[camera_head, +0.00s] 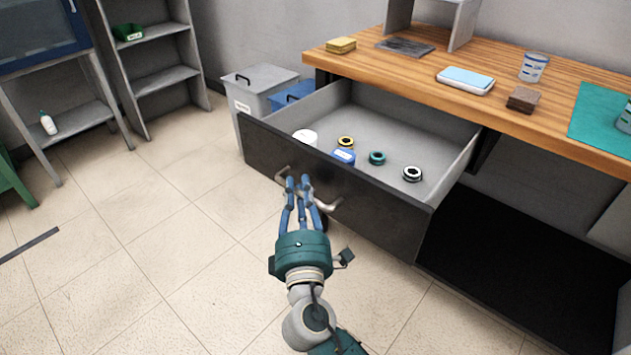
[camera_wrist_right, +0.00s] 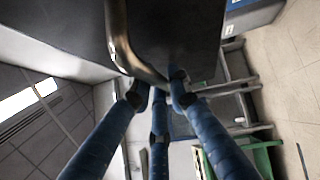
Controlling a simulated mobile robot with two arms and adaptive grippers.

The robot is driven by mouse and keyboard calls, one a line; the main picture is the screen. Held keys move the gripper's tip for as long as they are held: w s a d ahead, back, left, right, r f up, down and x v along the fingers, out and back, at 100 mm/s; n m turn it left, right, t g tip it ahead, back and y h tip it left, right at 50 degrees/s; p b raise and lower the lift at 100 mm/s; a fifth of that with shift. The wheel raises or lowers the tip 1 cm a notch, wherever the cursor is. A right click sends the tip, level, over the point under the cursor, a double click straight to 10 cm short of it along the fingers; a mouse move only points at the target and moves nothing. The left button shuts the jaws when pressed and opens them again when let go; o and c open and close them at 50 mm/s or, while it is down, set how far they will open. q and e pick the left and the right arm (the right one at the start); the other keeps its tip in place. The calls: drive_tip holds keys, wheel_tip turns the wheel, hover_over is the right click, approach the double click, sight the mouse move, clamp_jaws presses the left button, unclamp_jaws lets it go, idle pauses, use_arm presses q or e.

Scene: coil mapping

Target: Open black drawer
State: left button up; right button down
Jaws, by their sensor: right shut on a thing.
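The black drawer (camera_head: 365,200) under the wooden workbench is pulled out, and its grey inside shows in the head view. Its metal handle (camera_head: 328,206) is on the front face; it also shows large in the right wrist view (camera_wrist_right: 122,45). My right gripper (camera_head: 297,184) is at the handle, its blue fingers closed around the bar near its left end. In the right wrist view the fingertips (camera_wrist_right: 160,88) meet at the curved end of the handle. My left gripper is not in view.
In the drawer lie several coils, among them a teal one (camera_head: 377,158), and a blue-white item (camera_head: 343,156). The wooden benchtop (camera_head: 400,85) holds a cup (camera_head: 533,67) and a teal mat (camera_head: 600,118). The floor in front is clear.

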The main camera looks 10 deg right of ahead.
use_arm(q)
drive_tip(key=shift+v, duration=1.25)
use_arm(e)
drive_tip(key=shift+s+a, duration=0.85)
drive_tip(key=shift+a, duration=0.15)
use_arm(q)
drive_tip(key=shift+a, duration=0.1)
use_arm(e)
drive_tip(key=c, duration=1.9)
unclamp_jaws()
drive_tip(key=shift+s, duration=0.1)
drive_tip(key=s+a+f, duration=0.1)
drive_tip(key=s, duration=1)
drive_tip(key=shift+s+a+f, duration=0.2)
drive_tip(key=shift+s+f, duration=0.1)
drive_tip(key=shift+s, duration=0.05)
drive_tip(key=shift+f, duration=0.1)
